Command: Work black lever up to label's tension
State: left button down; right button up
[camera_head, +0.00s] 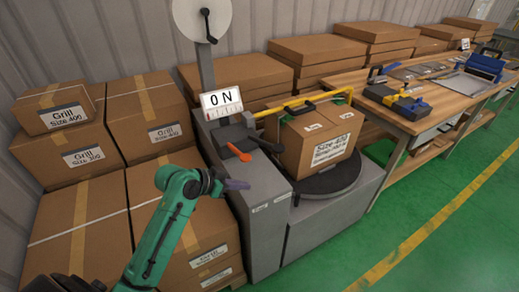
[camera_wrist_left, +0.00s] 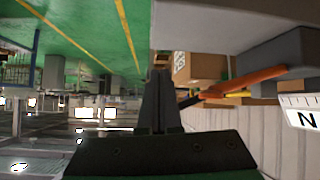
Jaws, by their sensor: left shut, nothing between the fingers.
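Part of the label shows in the wrist view (camera_wrist_left: 302,115). Below it are a black lever (camera_head: 267,146) and an orange lever (camera_head: 245,149). In the wrist view the orange lever (camera_wrist_left: 240,82) crosses right of the fingers, with a dark piece behind it, probably the black lever. My left gripper (camera_head: 238,184) is shut and empty, below and in front of the levers, apparently apart from both. It also shows in the wrist view (camera_wrist_left: 156,85). My right gripper is not in view.
A carton (camera_head: 318,140) stands on the machine's dark turntable (camera_head: 330,182), under a yellow bar (camera_head: 300,103). Stacked cartons (camera_head: 85,225) stand left of the column. A wooden workbench (camera_head: 425,110) with tools is at right. The green floor (camera_head: 430,215) in front is clear.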

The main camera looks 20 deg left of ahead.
pick_arm(q)
jog(key=w+a+r+m+t+h, duration=0.1)
jog(key=w+r+m+t+h, duration=0.25)
jog(key=r, duration=1.05)
jog(key=w+d+f+n+p, duration=0.1)
jog(key=w+d+f+p, duration=0.3)
jog(key=w+d+f, duration=0.2)
jog(key=w, duration=0.2)
jog(key=shift+w+f+p, duration=0.25)
jog(key=shift+w+p, duration=0.05)
jog(key=shift+p, duration=0.1)
jog(key=shift+f+g, duration=0.1)
jog(key=shift+g, duration=0.15)
jog(key=d+f+m+b, duration=0.1)
jog(key=f+b, duration=0.3)
jog(key=b, duration=0.1)
jog(key=s+f+m+t+b, duration=0.1)
jog(key=f+b, duration=0.3)
jog(key=b, duration=0.1)
jog(key=s+d+f+m+y+b, duration=0.1)
jog(key=f+m+b, duration=0.1)
jog(key=f+b, duration=0.2)
jog(key=shift+s+d+b, duration=0.15)
jog(key=shift+d+b, duration=0.2)
jog(key=shift+b, duration=0.1)
jog(key=shift+s, duration=0.1)
jog(key=shift+f, duration=0.1)
